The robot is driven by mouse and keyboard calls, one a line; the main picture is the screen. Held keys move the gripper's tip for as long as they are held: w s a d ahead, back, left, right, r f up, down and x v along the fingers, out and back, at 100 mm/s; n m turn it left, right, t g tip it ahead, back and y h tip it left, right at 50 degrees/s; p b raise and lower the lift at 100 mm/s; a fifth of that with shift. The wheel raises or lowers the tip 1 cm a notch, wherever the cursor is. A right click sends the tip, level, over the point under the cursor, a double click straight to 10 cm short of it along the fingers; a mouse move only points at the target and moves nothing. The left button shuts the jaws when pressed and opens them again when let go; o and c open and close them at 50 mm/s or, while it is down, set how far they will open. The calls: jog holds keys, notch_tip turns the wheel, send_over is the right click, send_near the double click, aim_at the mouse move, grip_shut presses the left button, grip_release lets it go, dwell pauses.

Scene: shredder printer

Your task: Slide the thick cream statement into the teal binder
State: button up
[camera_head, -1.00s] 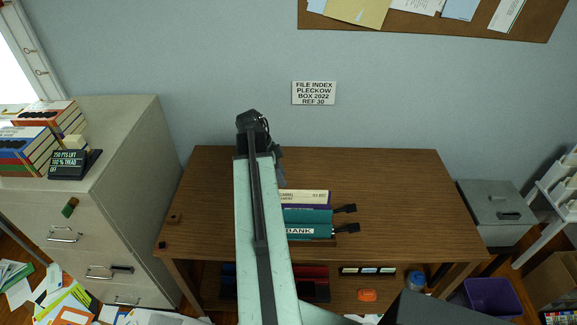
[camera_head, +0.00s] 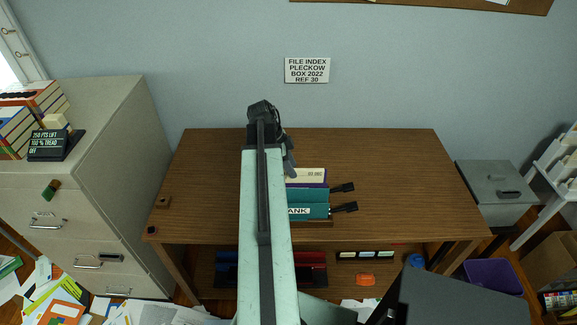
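A teal binder (camera_head: 318,211) with a white label ending in "ANK" sits on the brown wooden table, partly hidden behind my arm. Another teal piece with a black lever stands just behind it. A cream sheet or folder (camera_head: 308,175) with small print and a purple edge stands behind the teal; its left part is hidden by my arm. I cannot tell whether it is the thick statement. My gripper (camera_head: 287,160) shows only as a dark shape at the far end of my arm, left of the cream piece. Its fingers are not clear, and I cannot see whether it holds anything.
The table top (camera_head: 390,170) is clear right of the binders. A grey filing cabinet (camera_head: 105,100) with books stands at left. A grey metal box (camera_head: 497,190) and a purple bin (camera_head: 495,275) are at right. Papers litter the floor at left.

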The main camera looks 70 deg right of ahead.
jog(key=shift+r, duration=0.1)
grip_shut()
jog(key=shift+r+p, duration=1)
jog(key=shift+p, duration=0.05)
notch_tip(320, 180, up, 11)
jog(key=p, duration=1)
jog(key=shift+f+p, duration=0.2)
jog(key=shift+p, duration=0.1)
